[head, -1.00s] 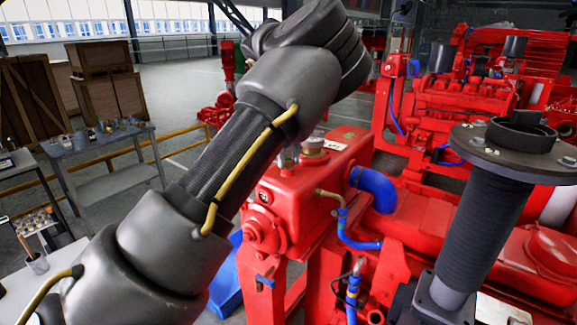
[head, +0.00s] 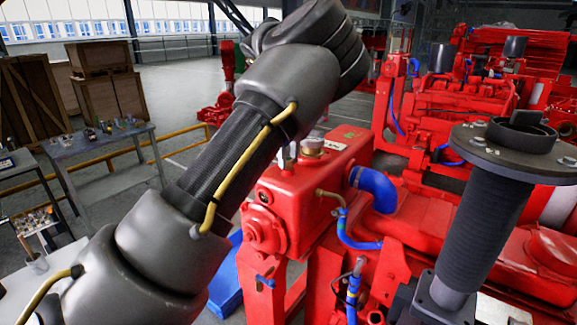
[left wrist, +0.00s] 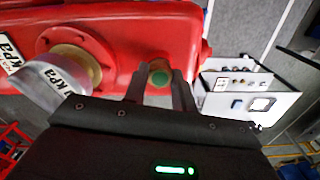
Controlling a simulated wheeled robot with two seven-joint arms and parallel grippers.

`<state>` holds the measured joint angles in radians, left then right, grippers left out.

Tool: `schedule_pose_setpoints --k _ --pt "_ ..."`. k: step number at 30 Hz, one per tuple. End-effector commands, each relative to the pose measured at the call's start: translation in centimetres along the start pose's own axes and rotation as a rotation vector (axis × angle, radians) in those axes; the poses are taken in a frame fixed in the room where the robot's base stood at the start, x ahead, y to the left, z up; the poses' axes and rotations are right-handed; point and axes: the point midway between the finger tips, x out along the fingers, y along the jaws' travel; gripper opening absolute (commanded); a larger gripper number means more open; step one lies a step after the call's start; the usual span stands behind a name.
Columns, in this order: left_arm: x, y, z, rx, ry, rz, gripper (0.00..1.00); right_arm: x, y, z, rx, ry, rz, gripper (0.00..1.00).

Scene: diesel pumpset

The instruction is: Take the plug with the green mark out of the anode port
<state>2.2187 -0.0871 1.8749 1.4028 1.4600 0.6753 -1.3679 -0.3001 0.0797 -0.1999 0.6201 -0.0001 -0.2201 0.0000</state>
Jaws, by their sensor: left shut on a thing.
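The plug with the green mark (left wrist: 160,78) shows in the left wrist view as a small round green face with a brownish rim, at the edge of the red housing (left wrist: 125,25). My left gripper (left wrist: 160,88) has one finger on each side of it and is shut on it. The anode port is hidden behind the plug, and I cannot tell how deep the plug sits. In the head view my left arm reaches over the red tank (head: 335,180), and most of the gripper is hidden. My right gripper is not in view.
A white box (left wrist: 245,95) stands to the right. In the head view a blue hose (head: 375,188) leaves the tank, with a grey table (head: 100,150) at left.

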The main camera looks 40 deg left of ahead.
Motion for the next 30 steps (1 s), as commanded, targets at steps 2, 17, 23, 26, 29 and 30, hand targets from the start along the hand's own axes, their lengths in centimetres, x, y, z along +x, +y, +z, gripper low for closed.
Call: schedule_pose_setpoints --k 2,17,23,26,29,30 --pt "-0.2 0.0 0.0 0.001 0.000 0.001 0.00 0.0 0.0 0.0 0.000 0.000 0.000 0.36" --pt "-1.2 0.0 0.0 0.000 0.000 0.001 0.00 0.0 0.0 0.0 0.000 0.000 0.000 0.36" --pt "-1.3 0.0 0.0 0.000 0.000 0.001 0.00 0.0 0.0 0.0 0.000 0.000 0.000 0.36" --pt "-1.3 0.0 0.0 0.000 0.000 0.001 0.00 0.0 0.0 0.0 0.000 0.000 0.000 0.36" --pt "-1.3 0.0 0.0 0.000 0.000 0.001 0.00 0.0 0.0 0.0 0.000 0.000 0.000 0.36" --pt "-1.3 0.0 0.0 0.000 0.000 0.001 0.00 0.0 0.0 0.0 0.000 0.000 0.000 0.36"
